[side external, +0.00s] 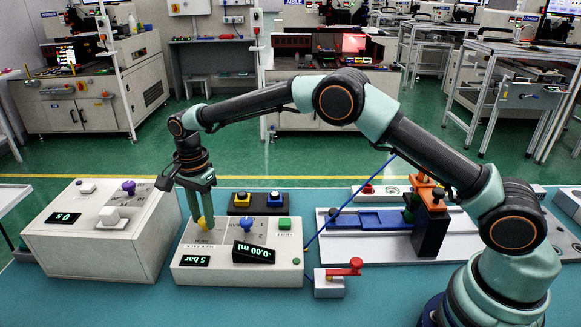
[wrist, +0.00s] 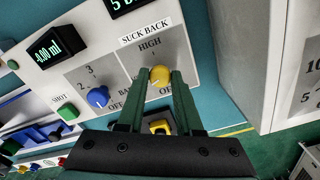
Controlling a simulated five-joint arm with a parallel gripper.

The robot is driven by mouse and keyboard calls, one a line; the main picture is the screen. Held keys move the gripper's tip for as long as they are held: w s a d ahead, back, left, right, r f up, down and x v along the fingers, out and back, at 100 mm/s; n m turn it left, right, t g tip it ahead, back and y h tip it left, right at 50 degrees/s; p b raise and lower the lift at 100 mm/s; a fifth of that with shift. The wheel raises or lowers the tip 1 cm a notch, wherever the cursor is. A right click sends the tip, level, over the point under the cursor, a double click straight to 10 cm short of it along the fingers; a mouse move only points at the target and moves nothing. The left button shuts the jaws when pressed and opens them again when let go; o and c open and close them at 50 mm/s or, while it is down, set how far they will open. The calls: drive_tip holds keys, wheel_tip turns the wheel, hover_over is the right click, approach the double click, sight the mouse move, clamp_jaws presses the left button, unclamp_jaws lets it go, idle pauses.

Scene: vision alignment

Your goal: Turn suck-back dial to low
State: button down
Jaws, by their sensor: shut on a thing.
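The suck-back dial is the yellow knob (wrist: 159,74) on the grey panel under the SUCK BACK label (wrist: 146,34) in the wrist view.
A blue dial (side external: 247,227), a green button (side external: 284,223) and displays reading 5 bar (side external: 187,261) and -0.00 ml (side external: 253,252) share the box. A white box (side external: 75,242) with a purple knob (side external: 128,186) stands left. A black button pad (side external: 241,208) stands behind. A blue slide fixture (side external: 376,219) lies right.

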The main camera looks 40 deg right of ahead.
drive_tip(key=shift+r+m, duration=0.1)
drive_tip(key=shift+m, duration=1.6)
drive_tip(key=shift+d, duration=0.1)
drive_tip(key=c, duration=0.6)
unclamp_jaws()
wheel_tip(320, 180, up, 12)
drive_tip(key=shift+r, duration=0.1)
